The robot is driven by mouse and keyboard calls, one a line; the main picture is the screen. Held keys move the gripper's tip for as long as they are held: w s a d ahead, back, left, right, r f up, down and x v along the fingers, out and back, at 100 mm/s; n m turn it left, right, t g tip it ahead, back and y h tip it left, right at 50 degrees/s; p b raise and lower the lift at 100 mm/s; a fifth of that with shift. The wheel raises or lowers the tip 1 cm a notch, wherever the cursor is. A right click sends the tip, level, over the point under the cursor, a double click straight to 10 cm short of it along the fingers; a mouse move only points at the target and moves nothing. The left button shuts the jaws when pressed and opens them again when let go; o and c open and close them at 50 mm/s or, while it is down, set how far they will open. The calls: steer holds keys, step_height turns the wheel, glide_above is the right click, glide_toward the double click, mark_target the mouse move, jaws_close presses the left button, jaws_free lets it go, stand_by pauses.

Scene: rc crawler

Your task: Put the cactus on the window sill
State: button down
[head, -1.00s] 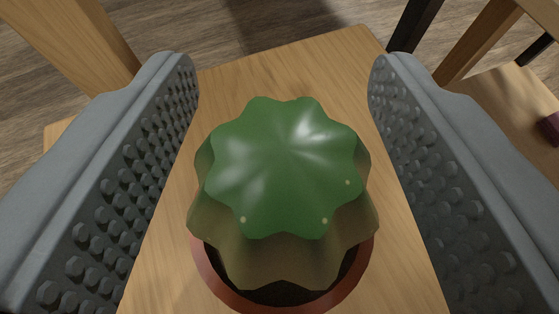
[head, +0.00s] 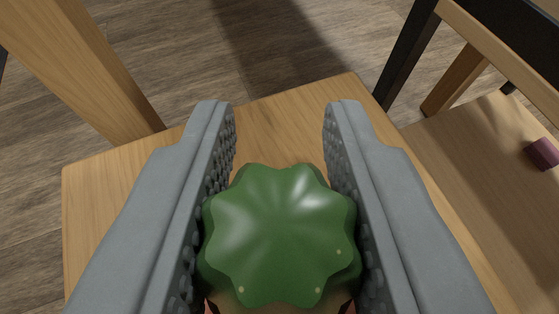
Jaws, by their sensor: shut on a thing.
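The green ribbed cactus (head: 280,232) is at the bottom middle of the head view, seen from above. Its brownish lower part and a sliver of its reddish pot show at the bottom edge; the rest of the pot is out of view. My gripper (head: 281,115) is shut on the cactus, with one studded grey finger against each side. The fingertips reach past the cactus over the wooden surface. I cannot tell whether the pot touches the wood. No window sill shows.
A wooden seat-like surface (head: 110,190) lies beneath the cactus, with a wooden post (head: 85,65) at its left. At right is another wooden surface (head: 480,165) with a small dark red object (head: 542,154) and a dark leg (head: 408,60). Wood floor lies beyond.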

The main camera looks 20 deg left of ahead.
step_height(320, 180, up, 8)
steer(key=shift+r, duration=0.1)
stand_by(0.4)
steer(key=shift+d, duration=0.1)
